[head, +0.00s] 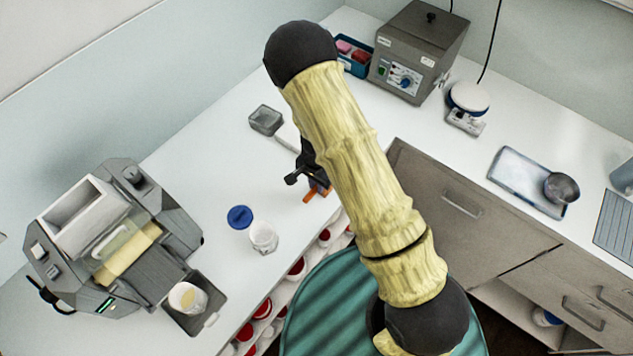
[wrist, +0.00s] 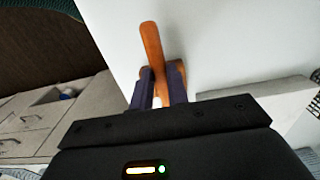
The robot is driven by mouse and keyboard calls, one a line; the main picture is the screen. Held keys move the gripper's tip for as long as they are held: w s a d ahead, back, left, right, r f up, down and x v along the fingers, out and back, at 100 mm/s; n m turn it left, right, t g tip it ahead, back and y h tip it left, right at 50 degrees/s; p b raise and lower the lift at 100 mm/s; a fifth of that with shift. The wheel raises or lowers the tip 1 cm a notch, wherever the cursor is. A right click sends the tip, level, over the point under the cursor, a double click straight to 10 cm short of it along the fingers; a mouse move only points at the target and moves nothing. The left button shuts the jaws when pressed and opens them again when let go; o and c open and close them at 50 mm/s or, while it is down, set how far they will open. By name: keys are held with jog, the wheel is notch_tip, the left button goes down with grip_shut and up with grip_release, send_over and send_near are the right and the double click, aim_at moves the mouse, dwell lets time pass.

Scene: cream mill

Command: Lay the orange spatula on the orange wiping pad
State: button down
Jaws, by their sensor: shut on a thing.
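The orange spatula (wrist: 152,45) is between the two dark fingers of my gripper (wrist: 159,88) in the wrist view, its long rounded end pointing away from the fingers. My gripper is shut on it. A second small orange patch (wrist: 181,71) shows by the right finger; I cannot tell whether it is part of the spatula or the wiping pad. In the head view my gripper (head: 312,178) is low over the white counter near its front edge, with the orange spatula (head: 309,196) poking out beside it. I cannot clearly identify the orange wiping pad.
A blue lid (head: 240,217) and a clear jar (head: 264,237) stand left of my gripper. A grey container (head: 265,120) lies behind it. A blue bin (head: 355,68) with pink and red items is at the back. A grey machine (head: 115,240) fills the left.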

jog(key=shift+f, duration=0.15)
jog(key=c, duration=1.4)
grip_release()
jog(key=shift+o, duration=0.2)
notch_tip(320, 180, up, 12)
jog(key=b, duration=0.1)
jog(key=shift+r, duration=0.2)
